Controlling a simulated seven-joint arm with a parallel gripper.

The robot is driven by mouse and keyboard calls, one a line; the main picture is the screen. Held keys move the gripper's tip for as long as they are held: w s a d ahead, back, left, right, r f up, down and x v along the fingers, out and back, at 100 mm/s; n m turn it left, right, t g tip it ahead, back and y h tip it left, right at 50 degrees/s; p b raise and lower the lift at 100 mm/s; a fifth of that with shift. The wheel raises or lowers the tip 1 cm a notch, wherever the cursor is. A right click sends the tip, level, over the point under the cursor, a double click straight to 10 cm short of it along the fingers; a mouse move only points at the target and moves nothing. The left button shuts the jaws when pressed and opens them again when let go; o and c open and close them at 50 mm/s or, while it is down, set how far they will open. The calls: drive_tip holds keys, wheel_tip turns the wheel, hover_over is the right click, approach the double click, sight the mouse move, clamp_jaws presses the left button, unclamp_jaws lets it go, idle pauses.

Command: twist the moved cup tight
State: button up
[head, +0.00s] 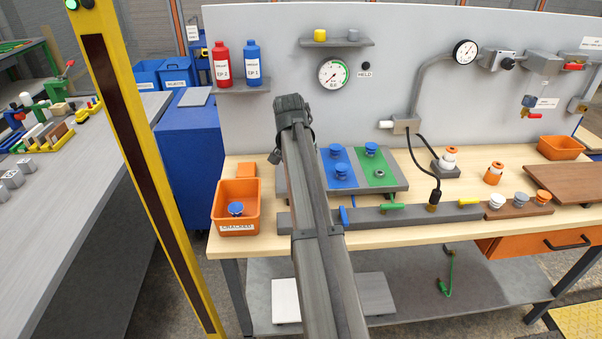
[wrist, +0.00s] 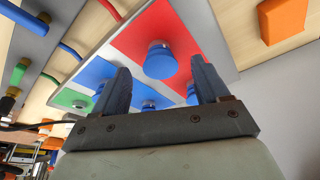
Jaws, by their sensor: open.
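Several blue cups stand on a board (head: 397,185) with coloured fields. In the wrist view, one blue cup (wrist: 160,62) stands on a red field (wrist: 184,22), and more cups show lower down, partly behind my fingers. My gripper (wrist: 160,82) is open and empty, its fingers pointing towards the board. The cup on red appears in the gap between the fingers, apart from both. In the head view, my arm hides the red side of the board and the fingers. Blue cups (head: 371,150) show on the blue and green fields. I cannot tell which cup is the moved one.
An orange bin (head: 237,228) labelled "CRACKED" holds a blue cup, left of the board. A grey bar (head: 365,214) with a green lever runs along the front. A socket with black cables (head: 407,124) and orange-and-white parts stand to the right.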

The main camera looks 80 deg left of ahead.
drive_tip(key=v, duration=1.1)
drive_tip(key=shift+r, duration=0.3)
drive_tip(key=shift+d, duration=0.1)
